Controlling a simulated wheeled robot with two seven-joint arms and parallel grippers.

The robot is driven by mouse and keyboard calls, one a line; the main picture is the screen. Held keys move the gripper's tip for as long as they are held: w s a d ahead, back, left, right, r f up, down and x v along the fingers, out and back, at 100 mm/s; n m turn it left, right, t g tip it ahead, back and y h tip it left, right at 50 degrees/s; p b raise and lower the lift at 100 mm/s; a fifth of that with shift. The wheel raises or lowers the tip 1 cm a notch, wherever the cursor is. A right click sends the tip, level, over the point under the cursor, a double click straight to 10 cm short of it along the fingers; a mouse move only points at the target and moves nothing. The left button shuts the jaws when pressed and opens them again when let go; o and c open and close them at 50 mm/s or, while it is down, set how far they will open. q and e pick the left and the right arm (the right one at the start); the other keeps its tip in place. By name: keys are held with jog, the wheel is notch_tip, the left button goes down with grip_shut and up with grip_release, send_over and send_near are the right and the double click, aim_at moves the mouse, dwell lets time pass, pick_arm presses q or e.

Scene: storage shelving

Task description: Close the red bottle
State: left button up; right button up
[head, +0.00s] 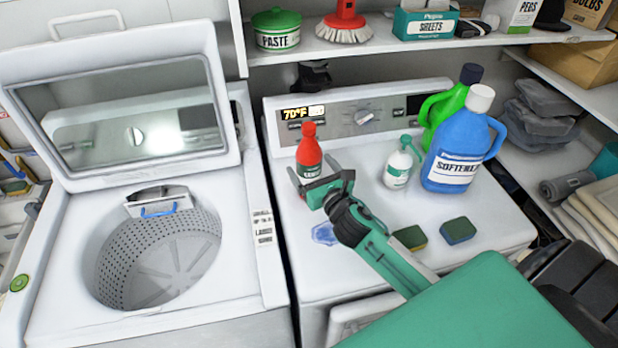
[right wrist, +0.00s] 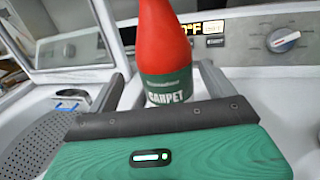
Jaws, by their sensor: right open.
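The red bottle (head: 309,148), with a dark green label, stands upright on the white machine top below the control panel. Its narrow red top points up; I cannot tell whether this is a closed cap. The right wrist view shows the red bottle (right wrist: 166,40) with its top cut off and the word CARPET on the label. My right gripper (head: 312,168) is open, with one finger on each side of the bottle's lower part. Gaps show between bottle and fingers in the right wrist view (right wrist: 160,90). My left gripper is not in view.
A small white spray bottle (head: 398,166), a blue softener jug (head: 458,145) and a green jug (head: 440,108) stand to the right. Two sponges (head: 410,238) (head: 458,231) lie in front. An open washer (head: 160,250) is at left, and a loaded shelf (head: 370,48) hangs above.

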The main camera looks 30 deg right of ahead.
jog(key=w, duration=0.1)
jog(key=w+p, duration=0.1)
jog(key=w, duration=0.1)
jog(key=w+p, duration=0.1)
jog(key=shift+w+d+f, duration=0.1)
jog(key=shift+w+d, duration=0.15)
jog(key=shift+d, duration=0.15)
jog(key=shift+w+f, duration=0.15)
jog(key=shift+w, duration=0.25)
jog(key=shift+c, duration=0.5)
grip_shut()
